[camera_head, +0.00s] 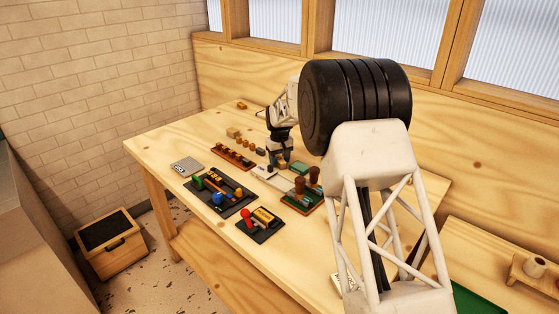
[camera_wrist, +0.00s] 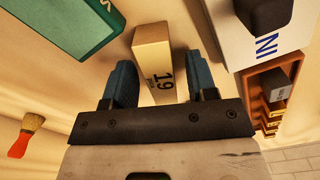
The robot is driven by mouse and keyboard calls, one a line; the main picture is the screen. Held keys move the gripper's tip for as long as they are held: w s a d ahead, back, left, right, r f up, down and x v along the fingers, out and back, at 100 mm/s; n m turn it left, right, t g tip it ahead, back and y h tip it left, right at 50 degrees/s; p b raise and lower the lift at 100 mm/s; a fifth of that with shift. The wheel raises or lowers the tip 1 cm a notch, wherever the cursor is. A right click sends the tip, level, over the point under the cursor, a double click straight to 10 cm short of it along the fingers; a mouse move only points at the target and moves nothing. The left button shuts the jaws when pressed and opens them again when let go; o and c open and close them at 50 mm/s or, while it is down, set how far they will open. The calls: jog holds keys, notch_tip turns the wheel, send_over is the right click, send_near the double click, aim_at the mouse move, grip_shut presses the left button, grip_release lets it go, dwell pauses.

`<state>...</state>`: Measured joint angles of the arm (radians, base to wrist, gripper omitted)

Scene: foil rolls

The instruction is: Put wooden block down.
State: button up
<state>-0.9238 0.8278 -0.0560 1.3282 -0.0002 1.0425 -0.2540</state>
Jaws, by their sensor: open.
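A pale wooden block (camera_wrist: 152,50) marked 19 stands out in the wrist view, between the two blue fingers of my gripper (camera_wrist: 160,75). The fingers are open, with a gap visible on the block's left side; contact on its right side is hard to judge. The block appears to be at the tabletop, but its underside is hidden. In the head view my gripper (camera_head: 281,160) is low over the middle of the wooden table (camera_head: 165,150), and the block is too small to make out clearly there.
In the head view a black tool tray (camera_head: 226,205) and smaller tray (camera_head: 260,235) lie in front.

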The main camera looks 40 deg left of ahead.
aim_at(280, 159)
notch_tip(280, 159, up, 12)
dwell(0.6)
dwell(1.0)
